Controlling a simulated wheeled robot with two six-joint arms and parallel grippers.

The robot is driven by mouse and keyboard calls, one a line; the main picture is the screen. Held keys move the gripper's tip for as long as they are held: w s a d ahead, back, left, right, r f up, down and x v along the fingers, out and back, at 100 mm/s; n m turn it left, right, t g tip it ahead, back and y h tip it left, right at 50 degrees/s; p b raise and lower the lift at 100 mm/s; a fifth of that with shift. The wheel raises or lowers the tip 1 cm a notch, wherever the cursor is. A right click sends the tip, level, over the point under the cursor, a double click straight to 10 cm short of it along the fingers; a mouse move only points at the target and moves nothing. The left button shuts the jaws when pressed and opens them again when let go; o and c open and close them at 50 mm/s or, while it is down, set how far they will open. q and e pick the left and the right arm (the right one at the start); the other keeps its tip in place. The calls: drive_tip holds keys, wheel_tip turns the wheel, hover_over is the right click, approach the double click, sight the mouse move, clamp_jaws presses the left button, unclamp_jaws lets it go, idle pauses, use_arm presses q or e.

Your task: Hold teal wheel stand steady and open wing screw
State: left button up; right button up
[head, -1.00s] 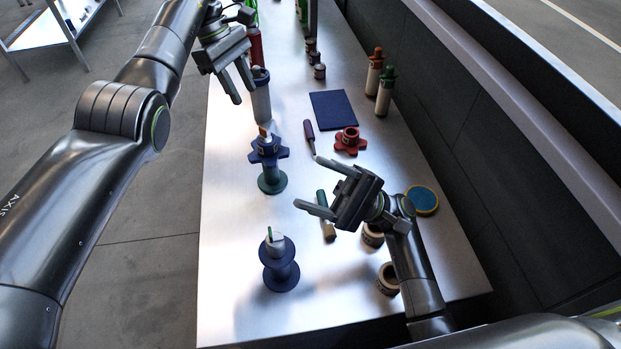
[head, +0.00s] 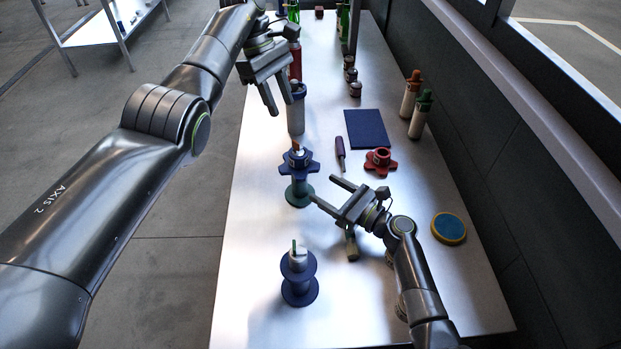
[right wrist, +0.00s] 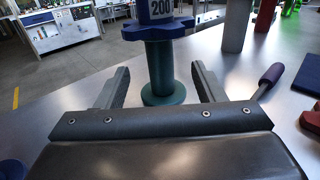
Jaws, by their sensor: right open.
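The teal wheel stand (head: 299,194) stands upright on the metal bench, left of the middle, with a round teal base. A blue star-shaped wing screw (head: 283,168) sits on its top, with a small orange-and-white piece above. In the right wrist view the teal column (right wrist: 160,65) stands ahead, between the lines of the two fingers. The wing screw (right wrist: 135,33) shows above it, marked 200. My right gripper (head: 323,190) is open and empty, just right of the stand, apart from it. My left gripper (head: 279,104) is open, farther back, beside a grey cylinder (head: 296,115).
A blue spool (head: 300,290) stands nearer the front. A red star-shaped part (head: 380,161), purple-handled screwdriver (head: 340,148) and dark blue mat (head: 367,130) lie to the right. A blue-and-yellow disc (head: 448,228) lies near the right edge. Bare bench surrounds the teal stand.

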drive_tip(key=x, duration=0.9)
drive_tip(key=shift+w+a, duration=0.25)
drive_tip(key=shift+a, duration=0.05)
clamp_jaws()
idle(0.9)
